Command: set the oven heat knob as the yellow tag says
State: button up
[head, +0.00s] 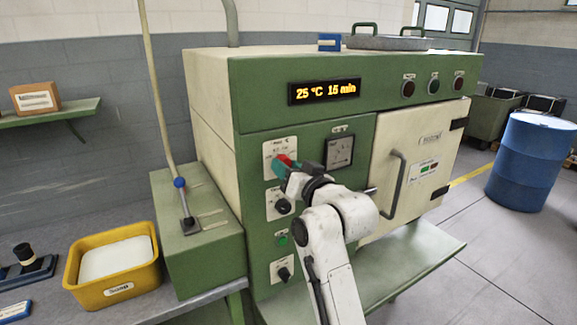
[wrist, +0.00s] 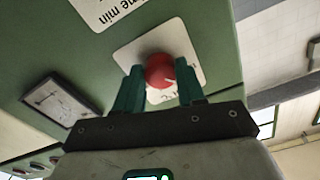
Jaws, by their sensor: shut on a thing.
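The heat knob (wrist: 160,71) is red and round, on a white plate on the oven's green front. In the wrist view it sits between the two teal fingers of my gripper (wrist: 160,88), which is shut on it. In the head view my gripper (head: 286,163) is at the upper white plate (head: 278,148), hiding most of the knob and its scale. The oven display (head: 324,92) reads 25 °C 15 min. I cannot read the knob's setting. No yellow tag can be made out in either view.
A second black knob (head: 283,206) and a lower one (head: 284,273) sit below on the panel. The cream oven door (head: 415,165) has a grey handle (head: 393,184) right of my arm. A yellow bin (head: 112,290) stands on the left bench. A blue drum (head: 530,162) stands on the right.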

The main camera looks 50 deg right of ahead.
jog(key=m+p, duration=0.2)
jog(key=m, duration=1.8)
jog(key=shift+p, duration=0.4)
jog(key=shift+m, duration=0.3)
jog(key=o, duration=1)
jog(key=shift+r, duration=0.1)
jog(key=shift+o, duration=0.2)
jog(key=b+v, duration=0.3)
jog(key=v, duration=0.8)
